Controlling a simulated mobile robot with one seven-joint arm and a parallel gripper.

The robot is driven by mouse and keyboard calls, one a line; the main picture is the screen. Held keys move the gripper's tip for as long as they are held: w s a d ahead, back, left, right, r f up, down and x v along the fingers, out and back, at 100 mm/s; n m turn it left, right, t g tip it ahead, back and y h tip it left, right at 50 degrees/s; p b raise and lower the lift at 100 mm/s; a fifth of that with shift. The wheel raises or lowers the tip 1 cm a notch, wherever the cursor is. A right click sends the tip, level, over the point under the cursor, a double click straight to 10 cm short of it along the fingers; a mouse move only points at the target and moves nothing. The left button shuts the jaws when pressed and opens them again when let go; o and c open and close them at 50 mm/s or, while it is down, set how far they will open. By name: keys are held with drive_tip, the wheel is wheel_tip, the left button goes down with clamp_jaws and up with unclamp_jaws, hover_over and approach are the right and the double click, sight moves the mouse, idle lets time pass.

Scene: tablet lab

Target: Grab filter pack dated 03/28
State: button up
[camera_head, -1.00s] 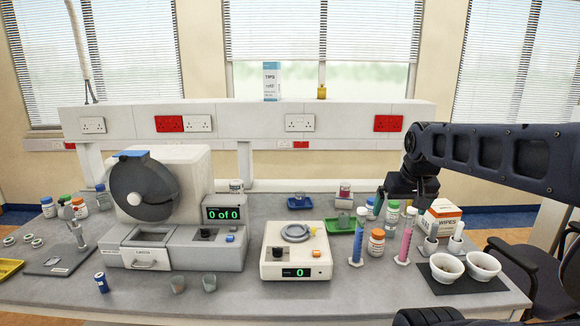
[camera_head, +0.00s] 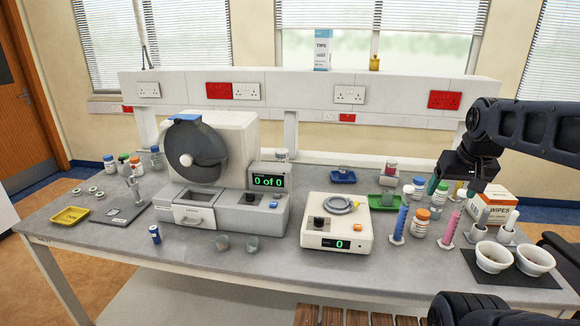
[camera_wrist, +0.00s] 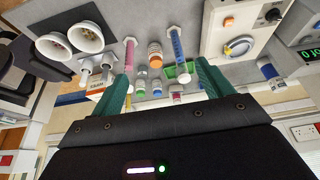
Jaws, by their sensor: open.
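Several small round white discs with dark centres (camera_head: 92,190) lie at the far left of the bench in the head view. They may be the filter packs, but I cannot tell, and no date is readable on any of them. My gripper (camera_head: 459,187) is at the right side, above the bottles and cylinders, far from these discs. In the wrist view my gripper (camera_wrist: 163,88) shows two teal fingers spread apart with nothing between them held. The discs are not in the wrist view.
A grey drum machine (camera_head: 213,150) and a white balance-like device (camera_head: 338,222) stand mid-bench. A yellow tray (camera_head: 70,215) is at left. The front edge is mostly clear.

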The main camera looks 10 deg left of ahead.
drive_tip(key=w+a+r+n+g, duration=0.1)
drive_tip(key=w+a+r+n, duration=0.25)
drive_tip(key=w, duration=0.45)
drive_tip(key=w+a+r+n, duration=0.2)
drive_tip(key=w+a+r, duration=0.2)
drive_tip(key=w, duration=0.4)
drive_tip(key=n+g, duration=0.4)
drive_tip(key=n, duration=0.9)
hover_over(283, 151)
wheel_tip(283, 151, down, 15)
drive_tip(key=shift+d+r, duration=0.15)
drive_tip(key=shift+r, duration=0.05)
drive_tip(key=shift+a+f, duration=0.25)
drive_tip(key=shift+f, duration=0.1)
wheel_tip(283, 151, down, 4)
drive_tip(key=shift+w+f, duration=0.1)
drive_tip(key=shift+f, duration=0.1)
drive_tip(key=shift+w+a+f, duration=0.1)
drive_tip(key=shift+a+f, duration=0.05)
drive_tip(key=shift+f, duration=1.35)
drive_tip(key=shift+w+a+f, duration=0.1)
drive_tip(key=shift+f, duration=1.35)
clamp_jaws()
